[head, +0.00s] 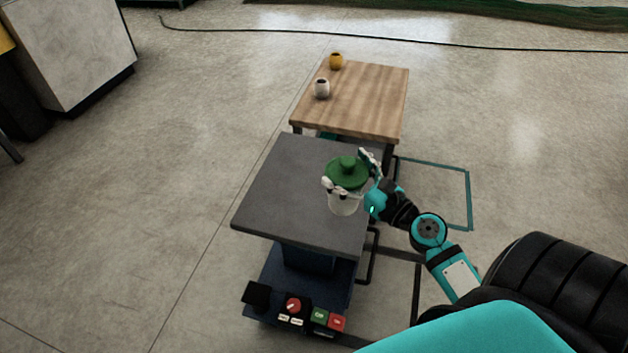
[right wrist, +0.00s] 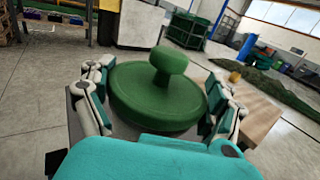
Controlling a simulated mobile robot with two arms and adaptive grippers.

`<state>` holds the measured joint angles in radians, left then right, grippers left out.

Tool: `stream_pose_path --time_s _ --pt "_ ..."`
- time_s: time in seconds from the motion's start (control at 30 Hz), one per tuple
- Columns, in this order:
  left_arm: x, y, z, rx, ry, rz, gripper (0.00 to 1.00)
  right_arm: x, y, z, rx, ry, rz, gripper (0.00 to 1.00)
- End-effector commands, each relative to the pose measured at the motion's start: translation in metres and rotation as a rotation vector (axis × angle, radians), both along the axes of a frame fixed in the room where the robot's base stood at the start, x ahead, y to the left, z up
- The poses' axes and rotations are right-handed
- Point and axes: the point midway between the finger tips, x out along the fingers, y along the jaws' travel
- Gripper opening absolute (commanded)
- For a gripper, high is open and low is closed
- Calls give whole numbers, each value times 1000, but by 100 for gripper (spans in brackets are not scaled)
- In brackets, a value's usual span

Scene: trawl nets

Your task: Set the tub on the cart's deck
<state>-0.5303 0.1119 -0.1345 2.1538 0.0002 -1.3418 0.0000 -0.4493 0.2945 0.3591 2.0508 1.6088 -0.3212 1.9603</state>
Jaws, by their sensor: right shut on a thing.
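The tub (head: 345,204) is whitish with a green knobbed lid (head: 347,172), and looks upright. My right gripper (head: 350,173) is shut on it, with fingers on both sides near the lid. The right wrist view shows the lid (right wrist: 157,98) between the fingers; the tub's body is hidden there. The tub appears over the right part of a dark grey top (head: 285,187) on a blue base; I cannot tell whether it touches. Behind stands a wooden-topped platform (head: 365,95). I cannot tell for sure which one is the cart. My left gripper is out of view.
A control box (head: 295,312) with buttons sits low at the front. A teal frame (head: 469,190) lies right. A dark cable (head: 420,43) crosses the floor behind.

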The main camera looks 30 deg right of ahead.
Motion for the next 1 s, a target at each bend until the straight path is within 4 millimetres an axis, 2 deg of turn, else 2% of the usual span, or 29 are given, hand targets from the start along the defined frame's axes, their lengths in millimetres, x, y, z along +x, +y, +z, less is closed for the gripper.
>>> stream_pose_path --time_s 0.1,0.23,0.37,0.67,0.8,1.0 --pt "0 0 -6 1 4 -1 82 -5 -18 -12 6 -1 -80 32" --pt "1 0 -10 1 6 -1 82 -7 -26 -19 2 -3 -118 32" --pt "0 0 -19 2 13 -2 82 7 -27 -20 1 -5 -124 32" --pt "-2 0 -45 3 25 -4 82 81 -22 -25 1 -7 -123 32" --pt "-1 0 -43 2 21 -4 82 116 -20 -31 2 -5 -123 32" --pt "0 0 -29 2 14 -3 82 147 -17 -35 1 -4 -123 32"
